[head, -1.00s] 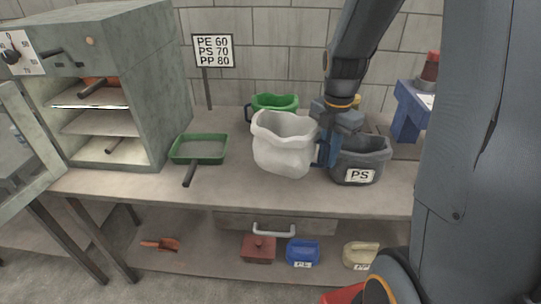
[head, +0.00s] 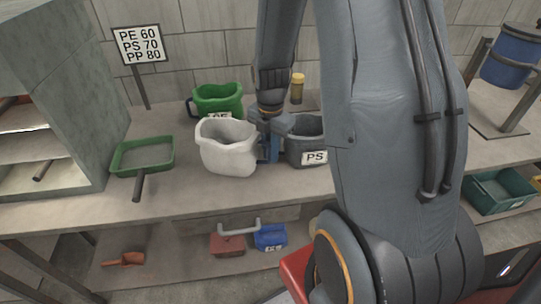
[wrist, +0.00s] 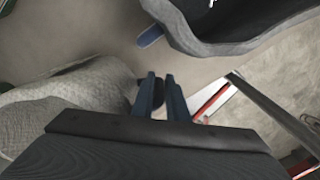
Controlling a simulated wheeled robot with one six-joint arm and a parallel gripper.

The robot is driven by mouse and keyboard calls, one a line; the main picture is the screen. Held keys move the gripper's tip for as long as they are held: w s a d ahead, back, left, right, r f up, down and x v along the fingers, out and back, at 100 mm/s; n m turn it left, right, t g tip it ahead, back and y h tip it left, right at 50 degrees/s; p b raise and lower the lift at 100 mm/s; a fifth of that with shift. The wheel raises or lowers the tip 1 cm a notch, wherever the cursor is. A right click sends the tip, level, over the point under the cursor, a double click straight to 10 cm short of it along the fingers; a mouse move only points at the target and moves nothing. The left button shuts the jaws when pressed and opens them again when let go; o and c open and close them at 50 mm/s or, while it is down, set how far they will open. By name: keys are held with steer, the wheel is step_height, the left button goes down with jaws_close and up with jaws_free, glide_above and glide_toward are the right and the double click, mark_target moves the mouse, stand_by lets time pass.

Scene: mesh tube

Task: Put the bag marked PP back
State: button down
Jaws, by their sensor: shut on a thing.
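A white bag (head: 228,150) with an open, wavy top is above or on the bench top; I cannot tell whether it touches. No lettering shows on its visible side, so I cannot read PP there. My gripper (head: 268,152) is at its right side, fingers pointing down. In the wrist view my fingers (wrist: 162,95) are shut on what looks like the bag's dark handle, with the pale bag body (wrist: 75,95) to the left. A sign (head: 138,45) on a post reads PE 60, PS 70, PP 80.
A grey bag marked PS (head: 303,140) stands close right of my gripper, partly behind my arm. A green bag (head: 217,100) is behind the white one. A green tray (head: 143,157) with a handle lies left, beside the open oven (head: 70,110). Bench space in front is clear.

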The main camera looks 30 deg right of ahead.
steer(key=shift+f, duration=1.25)
steer(key=c, duration=1.7)
jaws_free()
steer(key=shift+c, duration=0.2)
